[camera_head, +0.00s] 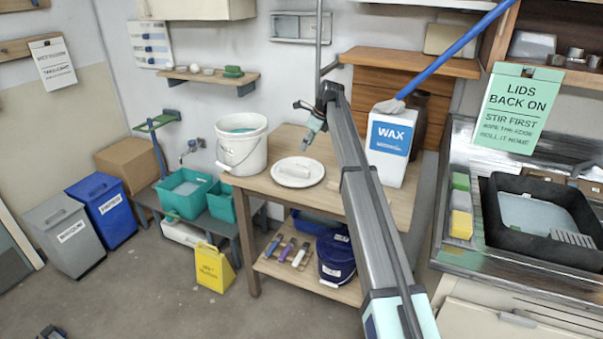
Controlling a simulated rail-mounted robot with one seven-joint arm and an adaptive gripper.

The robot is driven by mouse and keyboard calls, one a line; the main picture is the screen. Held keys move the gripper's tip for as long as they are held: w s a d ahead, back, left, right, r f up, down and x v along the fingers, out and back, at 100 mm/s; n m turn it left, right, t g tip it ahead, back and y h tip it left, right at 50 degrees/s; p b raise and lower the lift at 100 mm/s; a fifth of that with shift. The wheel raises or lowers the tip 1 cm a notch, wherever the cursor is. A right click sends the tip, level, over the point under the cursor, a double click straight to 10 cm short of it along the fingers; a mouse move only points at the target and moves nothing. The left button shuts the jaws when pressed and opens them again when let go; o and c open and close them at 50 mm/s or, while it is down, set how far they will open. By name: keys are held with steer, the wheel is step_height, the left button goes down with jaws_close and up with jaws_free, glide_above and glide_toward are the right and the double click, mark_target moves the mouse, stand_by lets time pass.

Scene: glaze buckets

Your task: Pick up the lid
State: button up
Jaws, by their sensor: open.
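The lid (287,180) is a round white disc with a raised bar handle on top. It lies flat on the wooden table (262,187), to the right of an open white bucket (240,155) with a wire handle. The bucket holds pale green glaze. My gripper (305,147) is above the lid, pointing down and a little left, apart from it and empty. The fingers are small in this view, and their exact height over the lid is hard to judge. My arm crosses the table and hides part of its right side.
A white WAX container (388,155) stands at the table's right rear, close to my arm, with a brush in it. A dark vase (419,120) is behind it. The table's lower shelf holds a blue lidded tub (337,257). Clear tabletop lies in front of the lid.

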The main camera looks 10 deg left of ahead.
mark_target(295, 169)
steer(key=p+x, duration=0.4)
steer(key=x, duration=0.9)
steer(key=shift+w+f, duration=0.15)
steer(key=shift+f, duration=0.2)
jaws_close()
